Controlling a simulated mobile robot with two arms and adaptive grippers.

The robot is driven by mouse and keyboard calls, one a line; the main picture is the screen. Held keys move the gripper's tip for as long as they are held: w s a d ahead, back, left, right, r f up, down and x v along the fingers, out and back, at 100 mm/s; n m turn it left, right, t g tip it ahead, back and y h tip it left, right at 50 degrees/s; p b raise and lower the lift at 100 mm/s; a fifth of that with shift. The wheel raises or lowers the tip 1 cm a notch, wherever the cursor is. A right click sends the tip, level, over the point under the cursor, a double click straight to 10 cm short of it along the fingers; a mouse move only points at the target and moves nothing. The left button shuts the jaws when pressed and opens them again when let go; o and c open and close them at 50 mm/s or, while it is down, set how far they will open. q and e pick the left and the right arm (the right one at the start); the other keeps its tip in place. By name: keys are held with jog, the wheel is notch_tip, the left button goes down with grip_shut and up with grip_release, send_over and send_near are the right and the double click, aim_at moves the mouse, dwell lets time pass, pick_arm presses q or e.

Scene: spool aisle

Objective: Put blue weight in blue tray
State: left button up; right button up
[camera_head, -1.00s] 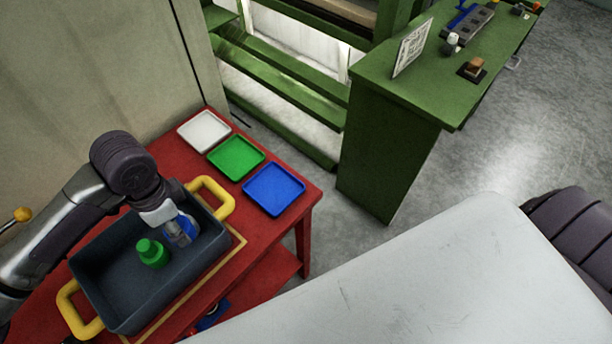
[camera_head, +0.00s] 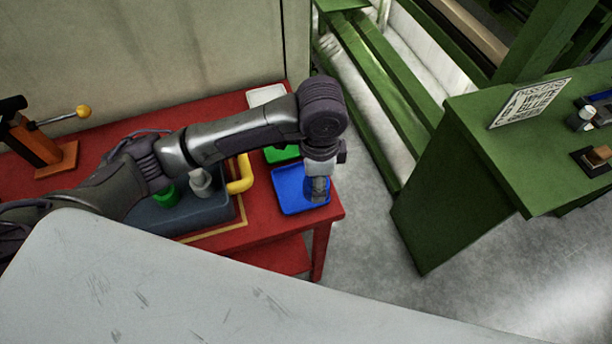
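The blue tray (camera_head: 289,197) lies on the red table near its right corner. My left arm reaches across the dark crate, and my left gripper (camera_head: 319,192) points down over the right part of the blue tray. I cannot make out the blue weight; the gripper and the blue tray behind it make it hard to tell whether it is between the fingers. In the crate (camera_head: 222,210) I see a green weight (camera_head: 167,196) and a pale grey weight (camera_head: 200,182). My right gripper is not in view.
The green tray (camera_head: 283,154) and white tray (camera_head: 266,95) lie behind the blue tray, partly hidden by my arm. An orange device with a yellow-knobbed lever (camera_head: 83,111) stands at the left. A green bench (camera_head: 470,160) stands across a floor gap on the right.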

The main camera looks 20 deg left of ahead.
pick_arm(q)
jog(key=w+a+f, duration=0.4)
jog(key=shift+w+a+p, duration=0.2)
jog(key=shift+a+p, duration=0.15)
jog(key=shift+w+a+f, duration=0.1)
jog(key=shift+w+a, duration=0.05)
notch_tip(320, 180, down, 3)
jog(key=shift+f+p, duration=0.1)
jog(key=shift+p, duration=0.3)
jog(key=shift+f, duration=0.45)
jog(key=o, duration=1.4)
jog(key=shift+f, duration=0.1)
jog(key=shift+c, duration=0.2)
